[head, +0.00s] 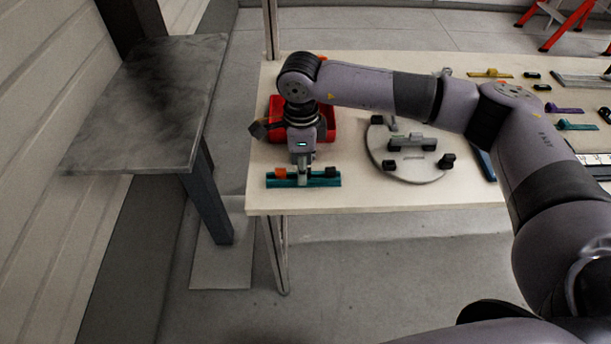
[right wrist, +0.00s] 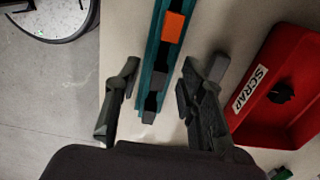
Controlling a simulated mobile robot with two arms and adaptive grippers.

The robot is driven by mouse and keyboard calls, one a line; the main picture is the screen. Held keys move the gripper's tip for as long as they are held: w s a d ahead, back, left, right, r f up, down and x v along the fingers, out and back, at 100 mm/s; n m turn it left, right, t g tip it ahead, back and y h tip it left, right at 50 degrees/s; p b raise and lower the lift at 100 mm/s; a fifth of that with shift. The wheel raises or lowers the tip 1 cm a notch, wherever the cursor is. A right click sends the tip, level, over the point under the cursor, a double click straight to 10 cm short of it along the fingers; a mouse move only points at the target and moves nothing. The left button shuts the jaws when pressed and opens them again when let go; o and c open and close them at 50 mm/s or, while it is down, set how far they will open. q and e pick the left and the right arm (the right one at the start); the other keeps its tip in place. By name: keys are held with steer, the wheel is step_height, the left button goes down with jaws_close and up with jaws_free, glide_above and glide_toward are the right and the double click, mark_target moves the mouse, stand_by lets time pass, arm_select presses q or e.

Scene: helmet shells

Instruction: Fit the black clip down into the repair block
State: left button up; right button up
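A teal rail (head: 318,184) lies at the table's front left, with an orange piece (head: 280,173) and a dark clip-like piece (head: 331,171) on it. My right gripper (head: 303,178) points down over its middle. In the right wrist view my right gripper (right wrist: 160,72) is open, one finger on each side of the rail (right wrist: 146,93). A dark grey piece (right wrist: 160,78) sits between the fingers, apart from both. I cannot tell which dark piece is the black clip. A grey block (head: 412,143) on the round plate may be the repair block. My left gripper is not in view.
A red bin (right wrist: 270,115) marked SCRAP stands behind the rail, with a dark piece inside. The round grey plate (head: 420,172) has dark clamps at its rim. Coloured rails and small parts lie at the right.

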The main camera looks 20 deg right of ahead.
steer(key=shift+f, duration=0.4)
steer(key=shift+r, duration=0.1)
steer(key=shift+c, duration=0.6)
steer(key=c, duration=0.7)
steer(key=shift+r, duration=0.1)
steer(key=shift+c, duration=0.2)
